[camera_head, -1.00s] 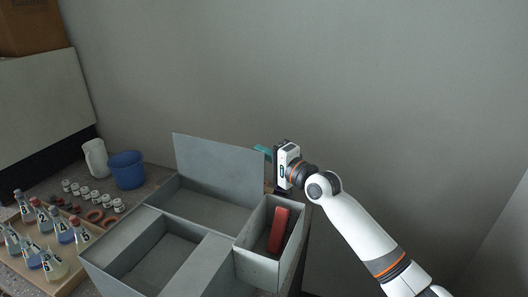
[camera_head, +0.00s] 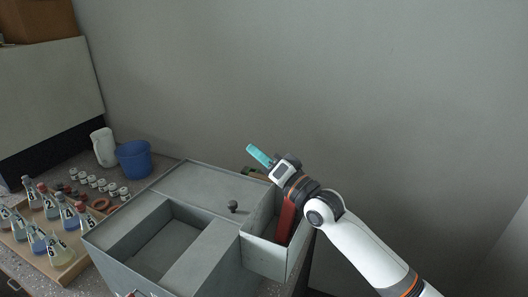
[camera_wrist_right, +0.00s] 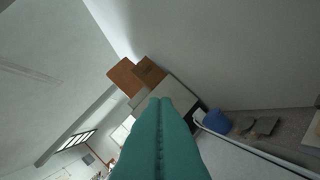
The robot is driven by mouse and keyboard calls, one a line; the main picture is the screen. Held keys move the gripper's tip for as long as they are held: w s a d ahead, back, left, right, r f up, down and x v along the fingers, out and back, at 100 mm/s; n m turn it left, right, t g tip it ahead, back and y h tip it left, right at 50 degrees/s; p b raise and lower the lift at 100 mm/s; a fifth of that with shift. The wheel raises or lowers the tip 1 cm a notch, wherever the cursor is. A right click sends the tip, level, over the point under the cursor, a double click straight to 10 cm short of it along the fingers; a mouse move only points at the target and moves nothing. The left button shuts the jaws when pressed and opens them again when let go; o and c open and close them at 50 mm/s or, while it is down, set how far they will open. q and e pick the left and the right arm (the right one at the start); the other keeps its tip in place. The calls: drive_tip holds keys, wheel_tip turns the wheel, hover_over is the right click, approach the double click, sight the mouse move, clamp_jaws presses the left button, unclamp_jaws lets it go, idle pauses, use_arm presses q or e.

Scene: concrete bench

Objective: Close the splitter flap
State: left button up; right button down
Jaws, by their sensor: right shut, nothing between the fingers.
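The grey splitter box (camera_head: 190,265) stands on the bench. Its flap (camera_head: 205,183) lies flat over the back compartment, with a dark knob (camera_head: 232,207) near its right front part. Any small gap at the flap's edge is too small to tell. My right gripper (camera_head: 257,154) is above and behind the box's right side, its teal fingers shut and empty, pointing up and left, apart from the flap. In the right wrist view the teal fingers (camera_wrist_right: 162,108) are together with nothing between them. My left gripper is not in view.
A side bin (camera_head: 262,256) on the box's right holds a red block (camera_head: 285,221), partly hidden by my right arm. A front compartment is open and empty. At left are a blue bucket (camera_head: 133,160), a white jug (camera_head: 103,148), small jars and a wooden tray of flasks (camera_head: 62,265).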

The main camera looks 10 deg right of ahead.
drive_tip(key=shift+s+a+f+p, duration=0.25)
drive_tip(key=shift+s+a+f, duration=0.25)
drive_tip(key=shift+s, duration=0.25)
drive_tip(key=shift+s+a+f+p, duration=0.2)
drive_tip(key=shift+s+a+f, duration=0.2)
drive_tip(key=shift+s+a, duration=0.25)
drive_tip(key=shift+d, duration=0.1)
